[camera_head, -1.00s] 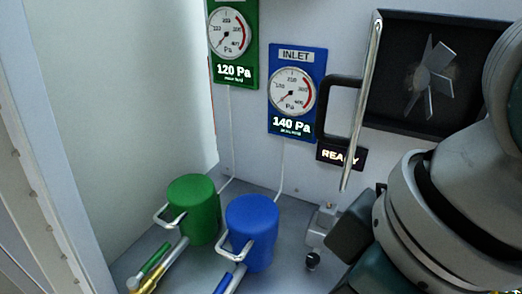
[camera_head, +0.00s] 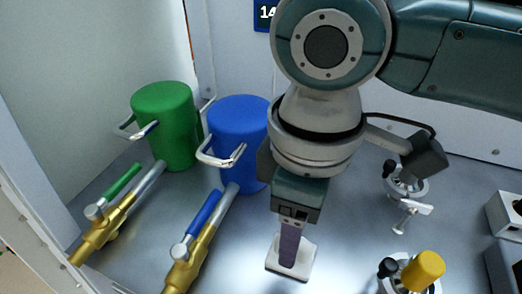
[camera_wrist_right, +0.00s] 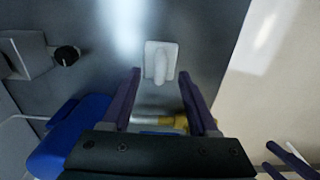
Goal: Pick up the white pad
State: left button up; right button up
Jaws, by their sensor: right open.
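The white pad (camera_head: 303,262) lies on the grey metal floor in the head view, partly hidden behind my right gripper's finger. In the right wrist view the pad (camera_wrist_right: 151,48) is a small rounded square with a raised pale grip in its middle. My right gripper (camera_wrist_right: 160,75) is open, its two purple fingers apart, with the pad just beyond the tips and roughly centred between them. In the head view the right gripper (camera_head: 289,262) points down at the pad. I cannot tell whether it touches.
A green canister (camera_head: 165,125) and a blue canister (camera_head: 238,140) stand at left of the arm. Brass valves with a green handle (camera_head: 122,180) and a blue handle (camera_head: 204,212) lie in front. A yellow-capped fitting (camera_head: 424,270) stands at right of the pad.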

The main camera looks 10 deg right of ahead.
jog(key=shift+f, duration=1.5)
grip_shut()
